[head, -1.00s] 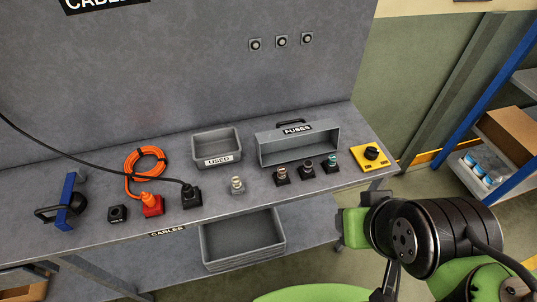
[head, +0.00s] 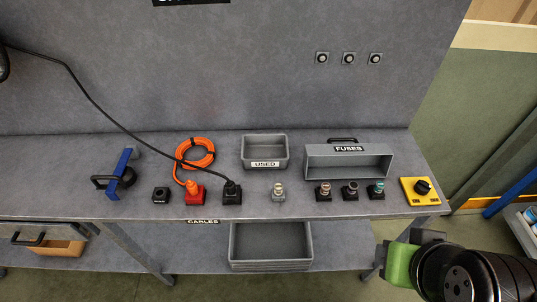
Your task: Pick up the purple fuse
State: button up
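No fuse in the head view looks clearly purple. Several small fuses stand upright in sockets along the front of the grey workbench (head: 120,230). One pale fuse (head: 278,189) is on a grey socket below the bin marked USED. To its right, on black sockets, are a pinkish-brown fuse (head: 325,188), a dark grey fuse (head: 351,187) and a teal fuse (head: 376,187). The box marked FUSES (head: 348,149) stands behind them; its inside looks empty from here. Only links of my arm show at the lower right; my gripper is not in view.
A USED bin (head: 265,164), a yellow panel with a black knob (head: 407,197), red (head: 195,198) and black (head: 232,197) plugs with cables, and a blue bracket (head: 116,182) are on the bench. A grey tray (head: 270,262) sits below on the lower shelf.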

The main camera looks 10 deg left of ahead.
aim_at(354, 186)
jog(key=i+u, duration=0.1)
jog(key=u, duration=0.25)
jog(key=i+u, duration=0.15)
jog(key=u, duration=0.15)
jog(key=i+u, duration=0.15)
jog(key=u, duration=0.2)
